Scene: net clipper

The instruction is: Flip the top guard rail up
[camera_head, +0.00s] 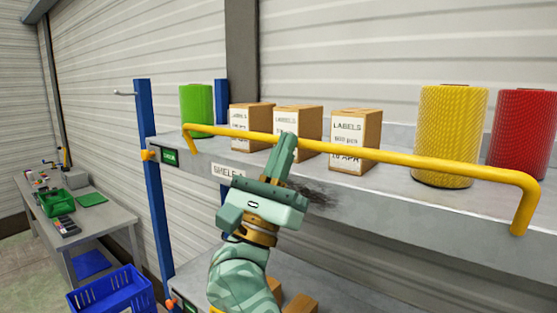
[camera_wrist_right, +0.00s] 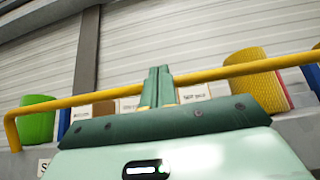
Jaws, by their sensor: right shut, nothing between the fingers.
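The top guard rail (camera_head: 397,157) is a yellow bar running along the front of the top shelf, with bent ends at left and right. It crosses in front of the goods on the shelf. My right gripper (camera_head: 287,140) is shut and empty, its green fingers pointing up at the bar's middle-left stretch and overlapping it in the head view. In the right wrist view the closed fingers (camera_wrist_right: 158,78) stand up in front of the bar (camera_wrist_right: 110,96). Whether they touch it cannot be told. My left gripper is not in view.
The top shelf (camera_head: 400,200) holds a green roll (camera_head: 196,106), label boxes (camera_head: 354,138), a yellow roll (camera_head: 450,135) and a red roll (camera_head: 524,130). A blue post (camera_head: 152,190) stands at the left. A workbench (camera_head: 100,218) and blue crate (camera_head: 112,293) are further left.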

